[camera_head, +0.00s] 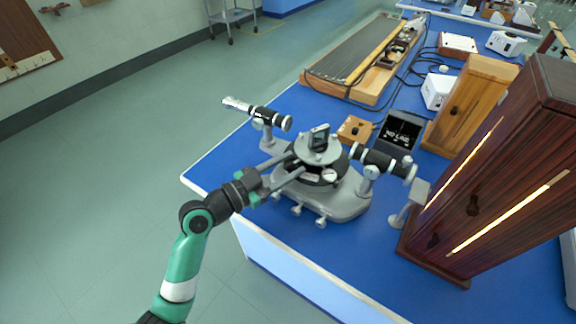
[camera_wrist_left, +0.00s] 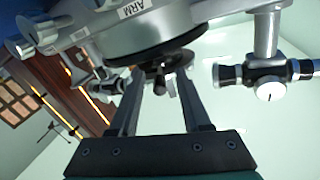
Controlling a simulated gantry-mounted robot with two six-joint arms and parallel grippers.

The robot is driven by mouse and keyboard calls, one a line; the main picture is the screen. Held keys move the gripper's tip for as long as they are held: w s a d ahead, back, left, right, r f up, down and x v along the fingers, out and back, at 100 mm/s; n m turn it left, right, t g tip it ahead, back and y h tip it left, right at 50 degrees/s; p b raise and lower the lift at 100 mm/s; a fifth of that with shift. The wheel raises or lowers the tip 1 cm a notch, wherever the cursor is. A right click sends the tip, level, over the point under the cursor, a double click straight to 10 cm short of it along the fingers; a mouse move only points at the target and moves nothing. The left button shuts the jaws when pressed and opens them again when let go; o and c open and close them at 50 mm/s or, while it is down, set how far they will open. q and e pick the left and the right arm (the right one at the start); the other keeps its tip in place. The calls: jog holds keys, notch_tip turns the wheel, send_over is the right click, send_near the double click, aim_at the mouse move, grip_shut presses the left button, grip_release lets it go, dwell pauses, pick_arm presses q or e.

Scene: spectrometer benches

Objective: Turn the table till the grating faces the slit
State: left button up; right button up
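The spectrometer's round grey table (camera_head: 333,153) carries a small upright framed grating (camera_head: 319,138). A black tube (camera_head: 380,160), likely the collimator, points from the table toward the wooden lamp housing at right; its slit cannot be made out. Another black and silver tube (camera_head: 260,113) stands on the left. My left gripper (camera_head: 297,164) reaches in from the left, just below the table's edge, with its fingers apart. In the left wrist view, a small dark knob (camera_wrist_left: 160,82) shows between the open fingers (camera_wrist_left: 158,85), and contact is not visible. My right gripper is not in view.
The tall dark wooden housing (camera_head: 510,170) with glowing slots stands close at right.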

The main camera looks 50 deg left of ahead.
pick_arm(q)
grip_shut()
dwell(1.2)
